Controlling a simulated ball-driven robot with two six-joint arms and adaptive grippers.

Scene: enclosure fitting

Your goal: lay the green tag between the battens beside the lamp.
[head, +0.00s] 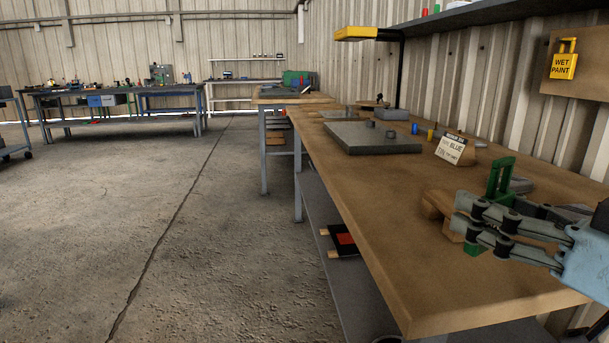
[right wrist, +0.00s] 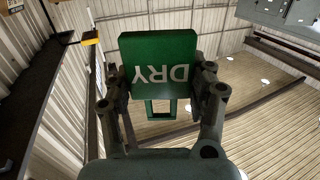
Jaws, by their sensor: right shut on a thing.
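My right gripper (head: 462,217) is shut on the green tag (head: 500,177), above the near right part of the bench. The tag's open loop points up in the head view, and the fingers hide much of its body. In the right wrist view the tag (right wrist: 160,60) shows the word DRY upside down between the fingers. The yellow lamp (head: 356,33) is on a dark post at the bench's back edge, farther off. I cannot make out for certain which wooden pieces are the battens. My left gripper is not in view.
A grey plate (head: 372,138) lies on the wooden bench (head: 400,220). A sign block (head: 455,150) stands right of it. A wooden piece (head: 437,204) is by my right fingers. A yellow WET PAINT tag (head: 565,62) hangs on a wall board. The bench's front left is clear.

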